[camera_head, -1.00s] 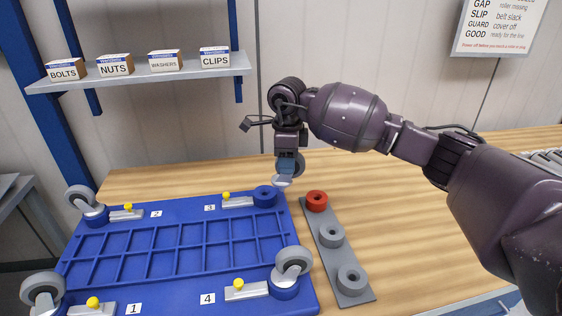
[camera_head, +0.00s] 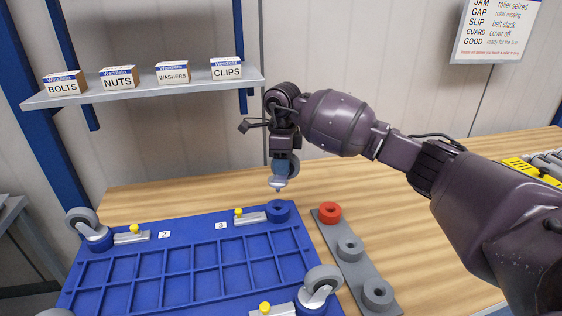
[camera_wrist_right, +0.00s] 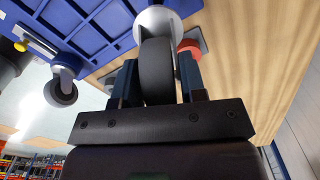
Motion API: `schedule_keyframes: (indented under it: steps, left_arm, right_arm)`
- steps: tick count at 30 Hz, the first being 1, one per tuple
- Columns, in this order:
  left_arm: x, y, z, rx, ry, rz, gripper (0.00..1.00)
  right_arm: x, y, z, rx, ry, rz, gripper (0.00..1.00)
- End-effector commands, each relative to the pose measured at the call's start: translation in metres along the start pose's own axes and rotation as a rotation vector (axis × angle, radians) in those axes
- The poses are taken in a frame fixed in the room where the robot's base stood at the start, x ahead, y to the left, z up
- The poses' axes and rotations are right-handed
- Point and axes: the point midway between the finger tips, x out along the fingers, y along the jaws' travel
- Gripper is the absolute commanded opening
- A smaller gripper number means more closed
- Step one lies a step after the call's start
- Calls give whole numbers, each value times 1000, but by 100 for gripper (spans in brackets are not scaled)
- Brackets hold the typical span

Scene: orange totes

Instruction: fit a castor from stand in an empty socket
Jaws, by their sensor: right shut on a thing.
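My right gripper (camera_head: 281,168) is shut on a castor with a grey wheel (camera_head: 293,165) and a pale plate. The castor hangs upright just above the empty blue socket (camera_head: 279,210) by label 3, apart from it. In the right wrist view the wheel (camera_wrist_right: 156,72) sits between the fingers, the plate beyond it. The blue dolly (camera_head: 200,262) carries castors at the socket by label 2 (camera_head: 88,228) and at the front right (camera_head: 321,287). The grey stand (camera_head: 360,270) has one red ring (camera_head: 329,212) and two grey rings, all without castors. My left gripper is out of view.
Yellow-knobbed latches (camera_head: 250,217) sit beside the sockets. A shelf (camera_head: 145,88) with small boxes is on the wall behind. The wooden table is clear behind the dolly and right of the stand.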

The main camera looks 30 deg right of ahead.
Motion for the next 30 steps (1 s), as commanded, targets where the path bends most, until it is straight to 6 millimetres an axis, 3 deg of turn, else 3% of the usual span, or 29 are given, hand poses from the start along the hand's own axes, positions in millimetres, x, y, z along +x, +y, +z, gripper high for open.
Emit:
schedule_keyframes:
  steps: [15,30]
  left_arm:
    - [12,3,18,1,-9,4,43]
    - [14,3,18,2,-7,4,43]
  right_arm:
    - [41,0,0,0,0,1,0]
    - [44,0,0,-1,-1,-1,0]
